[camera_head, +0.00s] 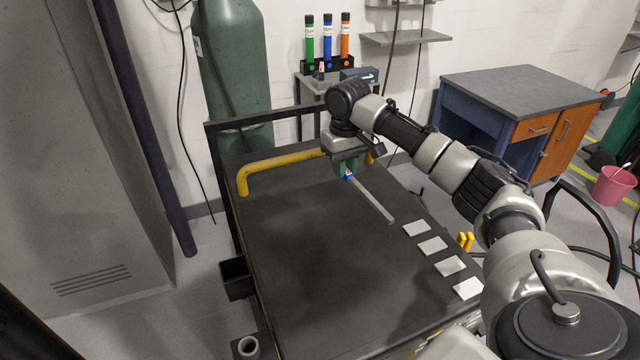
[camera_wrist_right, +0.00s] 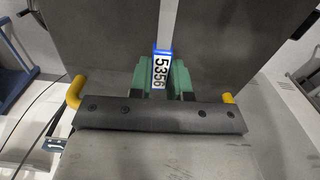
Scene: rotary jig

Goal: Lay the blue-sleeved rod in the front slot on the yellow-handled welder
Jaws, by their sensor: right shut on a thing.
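My right gripper (camera_head: 347,168) is over the far part of the dark, flat-topped welder (camera_head: 305,265), close to its yellow handle (camera_head: 280,164). It is shut on the blue-sleeved rod (camera_head: 372,200), a thin pale rod that points from the gripper toward the near right. In the right wrist view the blue sleeve (camera_wrist_right: 162,68), labelled 5356, sits between the green fingers of the gripper (camera_wrist_right: 165,80). The yellow handle's ends show on both sides there. I cannot tell whether the rod touches the top. No slot shows clearly. My left gripper is out of view.
Several white plates (camera_head: 432,246) lie along the right edge of the top, beside small yellow prongs (camera_head: 465,241). Green, blue and orange tubes (camera_head: 328,40) stand in a black rack behind. A green gas cylinder (camera_head: 232,70) stands at the back left. The near top is clear.

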